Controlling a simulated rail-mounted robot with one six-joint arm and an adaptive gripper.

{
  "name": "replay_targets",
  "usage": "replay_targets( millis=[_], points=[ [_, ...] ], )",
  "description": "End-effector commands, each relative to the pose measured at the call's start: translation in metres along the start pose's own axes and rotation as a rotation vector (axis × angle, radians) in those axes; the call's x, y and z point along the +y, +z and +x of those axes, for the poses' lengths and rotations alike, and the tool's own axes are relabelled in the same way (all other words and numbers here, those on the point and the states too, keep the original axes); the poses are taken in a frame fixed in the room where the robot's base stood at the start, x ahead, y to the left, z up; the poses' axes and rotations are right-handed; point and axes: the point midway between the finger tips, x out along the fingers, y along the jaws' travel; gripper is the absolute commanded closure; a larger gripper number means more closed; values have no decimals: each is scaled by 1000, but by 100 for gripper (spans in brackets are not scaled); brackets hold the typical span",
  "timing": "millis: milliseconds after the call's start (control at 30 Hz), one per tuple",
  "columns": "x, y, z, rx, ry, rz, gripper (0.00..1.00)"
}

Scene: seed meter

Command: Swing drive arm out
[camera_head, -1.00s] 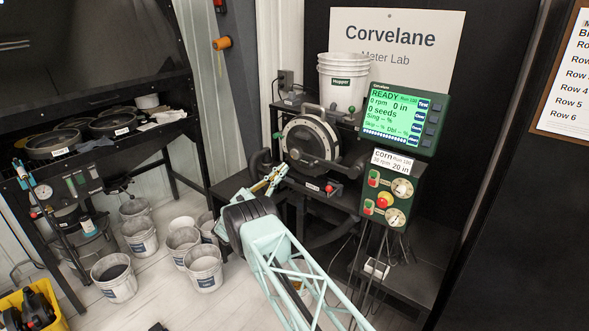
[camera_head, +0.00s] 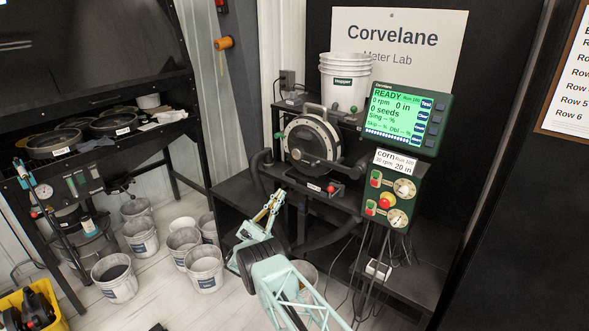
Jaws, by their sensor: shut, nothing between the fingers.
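The round black seed meter (camera_head: 312,141) with a pale rim sits on the dark test stand, with a handle on top. A dark part (camera_head: 352,168) runs from its lower right side; I cannot tell for sure whether this is the drive arm. A red knob (camera_head: 330,188) sits on the stand's front edge below the meter. My gripper (camera_head: 278,194) is shut and empty, in front of and below the meter, left of the red knob. It appears apart from the meter.
The green display (camera_head: 397,117) and control box (camera_head: 389,195) stand right of the meter. White hopper buckets (camera_head: 344,82) stand above it. Several buckets (camera_head: 205,268) stand on the floor at left. Cables (camera_head: 372,268) hang below the control box.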

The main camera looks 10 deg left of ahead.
Motion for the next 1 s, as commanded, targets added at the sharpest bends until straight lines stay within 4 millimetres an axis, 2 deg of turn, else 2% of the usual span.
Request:
replay_targets(
  millis=[567, 1000],
  points=[
    [0, 0, 2, -1, 0, 0, 100],
    [1, -1, 12, -1, -1, 0, 100]
  ],
)
